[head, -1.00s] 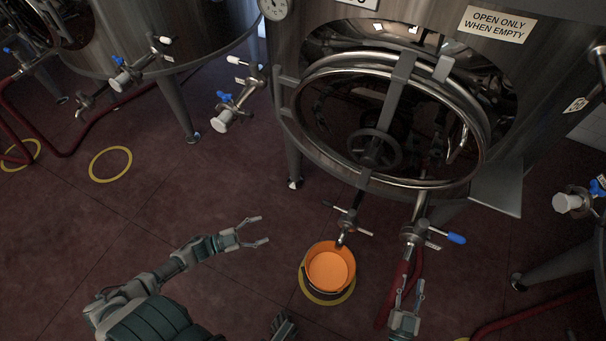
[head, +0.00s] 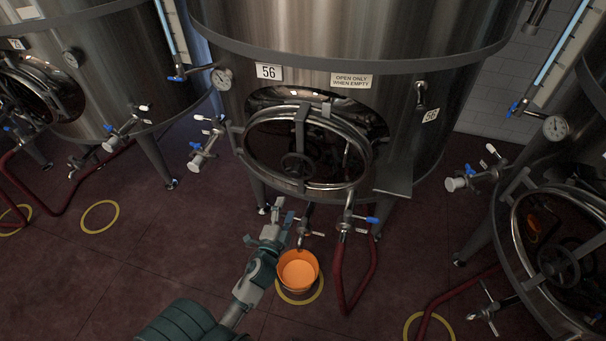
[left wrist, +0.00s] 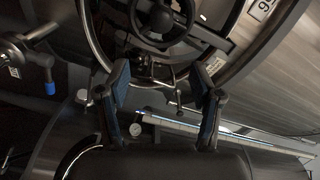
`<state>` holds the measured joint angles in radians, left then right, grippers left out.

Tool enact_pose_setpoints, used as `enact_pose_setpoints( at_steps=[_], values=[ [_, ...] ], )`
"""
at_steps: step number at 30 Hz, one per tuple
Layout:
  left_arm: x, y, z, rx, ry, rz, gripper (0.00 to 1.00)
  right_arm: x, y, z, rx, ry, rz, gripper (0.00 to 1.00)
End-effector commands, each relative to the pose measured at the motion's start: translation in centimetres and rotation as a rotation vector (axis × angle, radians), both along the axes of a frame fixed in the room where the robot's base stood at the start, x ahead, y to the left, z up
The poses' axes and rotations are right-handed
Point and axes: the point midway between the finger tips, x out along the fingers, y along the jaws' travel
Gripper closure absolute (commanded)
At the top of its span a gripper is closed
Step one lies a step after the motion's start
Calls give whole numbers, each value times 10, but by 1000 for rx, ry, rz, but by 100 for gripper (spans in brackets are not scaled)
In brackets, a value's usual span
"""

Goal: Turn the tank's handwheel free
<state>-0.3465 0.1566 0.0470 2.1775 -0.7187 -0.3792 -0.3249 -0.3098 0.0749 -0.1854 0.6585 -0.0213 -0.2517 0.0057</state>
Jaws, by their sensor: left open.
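The dark handwheel (head: 298,166) sits in the middle of the round hatch door on the steel tank (head: 345,35) labelled 56. A bar crosses the door behind it. My left gripper (head: 264,222) is below and left of the handwheel, apart from it and in front of the tank. In the left wrist view, its two blue-padded fingers (left wrist: 163,85) are spread with nothing between them. The handwheel (left wrist: 163,20) shows there beyond the fingertips, at the upper middle, partly cut off by the frame. My right gripper is in neither view.
An orange bucket (head: 298,268) stands below the tank's outlet valve. A blue-handled valve (head: 350,220) with a red hose (head: 338,285) is right of it. A grey plate (head: 394,178) juts out right of the hatch. Other tanks flank both sides.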

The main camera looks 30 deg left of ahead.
Motion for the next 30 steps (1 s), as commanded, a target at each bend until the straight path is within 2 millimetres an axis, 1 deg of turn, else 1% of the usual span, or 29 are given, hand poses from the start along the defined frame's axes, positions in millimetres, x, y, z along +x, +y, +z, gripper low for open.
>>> enact_pose_setpoints(
  at_steps=[1, 4, 9, 12, 16, 19, 22, 30],
  values=[
    [11, 4, 3, 3, -3, -1, 35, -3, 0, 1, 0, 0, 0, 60],
    [35, 10, 3, 1, -4, -2, 35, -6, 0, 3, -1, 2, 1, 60],
    [75, 15, 3, 4, -3, -2, 35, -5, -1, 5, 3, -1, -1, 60],
    [97, 19, 4, 5, -3, -2, 35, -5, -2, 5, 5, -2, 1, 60],
    [121, 22, 4, 7, -3, -3, 35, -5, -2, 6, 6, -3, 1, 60],
    [134, 24, 4, 7, -2, -3, 35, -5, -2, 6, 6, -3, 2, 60],
    [142, 28, 3, 4, -1, -2, 35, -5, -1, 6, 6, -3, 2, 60],
    [146, 33, 1, 0, -1, -3, 35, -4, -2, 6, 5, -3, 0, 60]
  ],
)
